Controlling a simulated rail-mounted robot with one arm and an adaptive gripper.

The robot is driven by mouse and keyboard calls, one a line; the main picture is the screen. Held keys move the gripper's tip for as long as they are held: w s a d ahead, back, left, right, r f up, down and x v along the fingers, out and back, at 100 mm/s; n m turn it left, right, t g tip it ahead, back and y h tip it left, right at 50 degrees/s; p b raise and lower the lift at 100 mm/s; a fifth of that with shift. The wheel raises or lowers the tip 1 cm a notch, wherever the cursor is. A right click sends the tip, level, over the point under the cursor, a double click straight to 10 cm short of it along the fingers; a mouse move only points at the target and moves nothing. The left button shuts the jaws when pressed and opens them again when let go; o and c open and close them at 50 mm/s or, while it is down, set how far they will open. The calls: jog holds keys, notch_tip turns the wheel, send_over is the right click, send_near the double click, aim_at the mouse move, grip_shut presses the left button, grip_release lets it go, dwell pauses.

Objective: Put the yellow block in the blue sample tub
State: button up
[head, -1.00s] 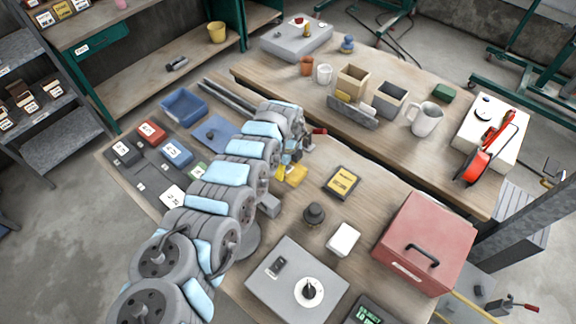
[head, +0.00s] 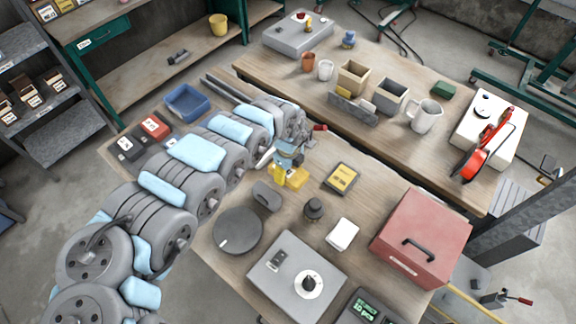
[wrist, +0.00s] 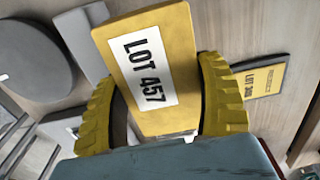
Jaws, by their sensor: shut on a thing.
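The yellow block (wrist: 180,40) has a white label reading LOT 457 and lies between the two ribbed yellow fingers of my gripper (wrist: 158,90) in the wrist view. The gripper is shut on it. In the head view my gripper (head: 287,173) and the yellow block (head: 298,180) are over the middle of the near bench; their height above it is hard to judge.
A grey round plate (head: 238,231), black knob-topped weight (head: 314,208), LOT-labelled box (head: 342,178) and white block (head: 342,235) lie around the gripper. A red case (head: 424,235) stands to the right. Red and dark labelled boxes (head: 154,127) sit near the tub.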

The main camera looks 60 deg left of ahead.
jog(key=shift+s+d+r+p, duration=0.75)
jog(key=shift+r+p, duration=0.15)
jog(key=shift+p, duration=0.8)
jog(key=shift+s+d+r+p, duration=0.2)
jog(key=shift+s+d+p, duration=0.1)
jog(key=shift+d+p, duration=0.4)
jog(key=shift+s+d+r+p, duration=0.25)
jog(key=shift+d+p, duration=0.15)
jog(key=shift+p, duration=0.45)
jog(key=shift+s+d+r+p, duration=0.15)
jog(key=shift+s+d+p, duration=0.15)
jog(key=shift+d+p, duration=0.4)
jog(key=shift+a, duration=0.1)
